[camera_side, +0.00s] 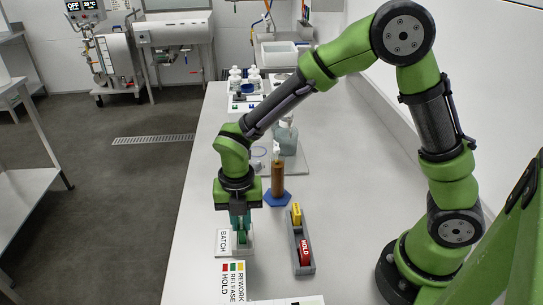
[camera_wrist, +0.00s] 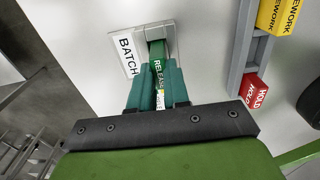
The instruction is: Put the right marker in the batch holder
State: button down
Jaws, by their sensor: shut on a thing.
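My gripper (camera_side: 240,226) points down over the batch holder, shut on the green marker lettered RELEASE. In the wrist view the teal fingers (camera_wrist: 158,90) clasp the green marker (camera_wrist: 158,62) from both sides. Its far end meets the grey batch holder (camera_wrist: 167,28), which has a white BATCH label (camera_wrist: 130,54). In the side view the batch holder's BATCH label (camera_side: 223,242) lies left of the fingers, and a bit of green shows below them. The fingers hide much of the marker; I cannot tell how deep it sits.
A grey rack (camera_side: 308,268) to the right holds a yellow REWORK marker (camera_side: 296,214) and a red HOLD marker (camera_side: 305,250). A card (camera_side: 233,281) listing REWORK, RELEASE and HOLD lies in front. A brown cylinder on a blue base (camera_side: 277,198) stands behind. Bottles and trays are farther back.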

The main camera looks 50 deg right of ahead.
jog(key=shift+f, duration=0.2)
jog(key=c, duration=1)
grip_release()
